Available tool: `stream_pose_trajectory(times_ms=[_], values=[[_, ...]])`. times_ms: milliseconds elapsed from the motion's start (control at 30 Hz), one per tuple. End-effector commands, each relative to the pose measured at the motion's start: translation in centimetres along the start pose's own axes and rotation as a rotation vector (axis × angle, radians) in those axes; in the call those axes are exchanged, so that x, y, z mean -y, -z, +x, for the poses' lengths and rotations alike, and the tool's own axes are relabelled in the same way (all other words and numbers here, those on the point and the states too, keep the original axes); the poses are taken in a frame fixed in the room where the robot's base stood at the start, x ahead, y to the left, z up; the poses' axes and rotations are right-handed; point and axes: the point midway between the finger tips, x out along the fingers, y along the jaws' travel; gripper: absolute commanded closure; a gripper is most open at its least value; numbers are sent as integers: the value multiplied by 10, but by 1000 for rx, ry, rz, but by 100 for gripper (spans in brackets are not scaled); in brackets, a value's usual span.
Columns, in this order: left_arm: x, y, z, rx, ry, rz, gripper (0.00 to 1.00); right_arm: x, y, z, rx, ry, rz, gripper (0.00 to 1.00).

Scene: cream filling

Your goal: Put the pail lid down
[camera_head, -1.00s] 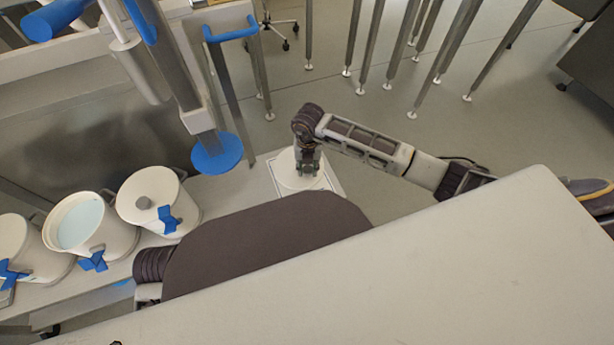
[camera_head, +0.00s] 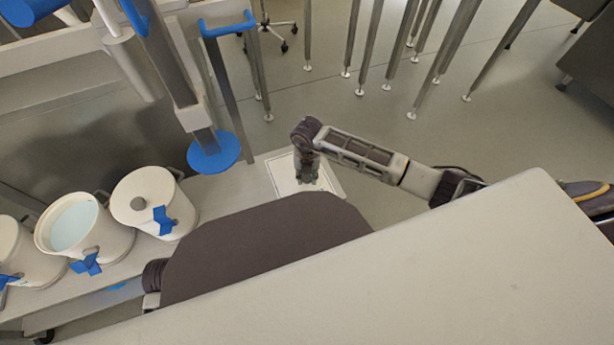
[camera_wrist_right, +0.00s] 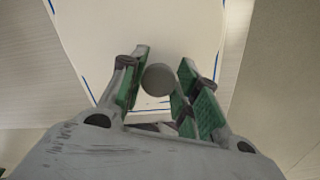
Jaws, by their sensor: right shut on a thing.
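The pail lid is white with a round grey knob, and the knob (camera_wrist_right: 159,79) shows between my right fingers in the right wrist view. My right gripper (camera_wrist_right: 160,88) is shut on this knob. In the head view my right gripper (camera_head: 307,178) points down over a pale square mat (camera_head: 335,183) at the end of the bench. The lid's white outline is hard to tell from the white surface below, so I cannot tell whether it touches it. My left gripper is not in view.
A lidded pail (camera_head: 182,208), an open pail with pale blue contents (camera_head: 112,240) and another pail (camera_head: 38,265) stand in a row at left. A post with a blue disc (camera_head: 214,152) stands between them and the mat. A dark panel (camera_head: 260,240) hides the nearer bench.

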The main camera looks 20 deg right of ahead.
Motion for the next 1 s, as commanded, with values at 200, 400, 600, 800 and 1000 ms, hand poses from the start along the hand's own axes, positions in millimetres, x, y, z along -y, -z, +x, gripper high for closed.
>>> stream_pose_trajectory(times_ms=[200,400,600,800,1000], values=[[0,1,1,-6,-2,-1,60,0,0,1,1,-1,0,93],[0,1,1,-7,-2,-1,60,0,0,3,1,-1,0,93],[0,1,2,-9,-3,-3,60,0,0,3,1,-1,0,50],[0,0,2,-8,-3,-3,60,0,0,3,1,-1,0,47],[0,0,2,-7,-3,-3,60,0,0,2,1,0,0,47]])
